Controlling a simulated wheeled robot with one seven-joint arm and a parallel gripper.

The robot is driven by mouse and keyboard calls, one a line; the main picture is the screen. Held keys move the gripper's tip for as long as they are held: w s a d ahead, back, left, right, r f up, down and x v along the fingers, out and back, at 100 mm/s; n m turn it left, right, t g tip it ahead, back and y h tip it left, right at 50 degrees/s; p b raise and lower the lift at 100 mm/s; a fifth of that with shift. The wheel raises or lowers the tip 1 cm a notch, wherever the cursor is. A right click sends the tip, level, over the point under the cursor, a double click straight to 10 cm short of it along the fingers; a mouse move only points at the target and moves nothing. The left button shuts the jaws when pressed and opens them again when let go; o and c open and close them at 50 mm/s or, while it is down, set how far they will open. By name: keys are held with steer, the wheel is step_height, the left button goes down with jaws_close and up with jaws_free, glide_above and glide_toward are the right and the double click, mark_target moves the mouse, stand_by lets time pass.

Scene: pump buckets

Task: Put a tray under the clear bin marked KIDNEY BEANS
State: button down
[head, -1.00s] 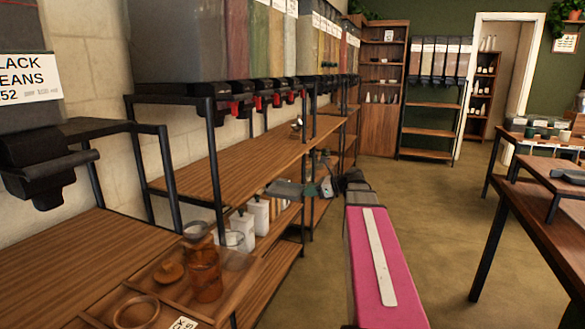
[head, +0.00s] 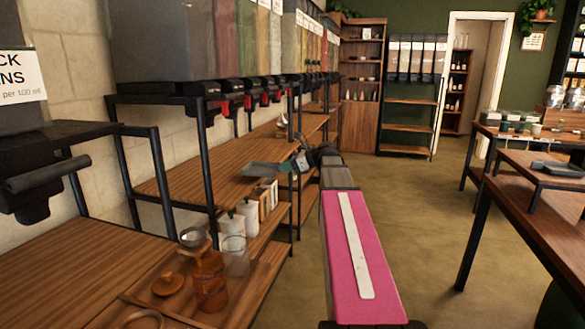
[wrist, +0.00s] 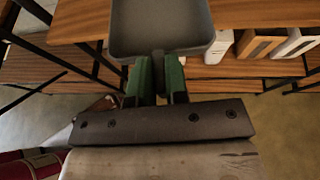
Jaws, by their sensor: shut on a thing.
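My gripper (wrist: 158,82) is shut on the handle of a grey tray (wrist: 160,30) in the wrist view, and the tray juts out ahead of the green fingers. In the head view the tray (head: 262,169) is at the front edge of the long wooden shelf under the row of dispensers, with my gripper (head: 297,166) at its right end. Whether the tray touches the shelf is unclear. Several clear bins (head: 240,40) with black and red spouts stand above that shelf. I cannot read a KIDNEY BEANS label; the near-left label is cut off, ending in "NS".
Black shelf posts (head: 207,165) stand along the front. White canisters (head: 232,225) are on the lower shelf. An amber bottle (head: 210,280) stands on the near-left tray table. A wooden table (head: 530,200) is at right; the floor between is open.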

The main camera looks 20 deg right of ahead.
mark_target(256, 169)
steer(key=w+a, duration=0.1)
steer(key=a, duration=0.1)
steer(key=w+a+f, duration=0.1)
steer(key=w+a, duration=0.1)
steer(key=a, duration=0.1)
steer(key=w+a, duration=0.2)
steer(key=a, duration=0.1)
steer(key=shift+w+f, duration=0.15)
steer(key=shift+w, duration=0.05)
steer(key=shift+x, duration=1.6)
steer(key=shift+w, duration=0.1)
steer(key=shift+f, duration=0.35)
steer(key=c, duration=1.1)
jaws_free()
steer(key=shift+o, duration=0.2)
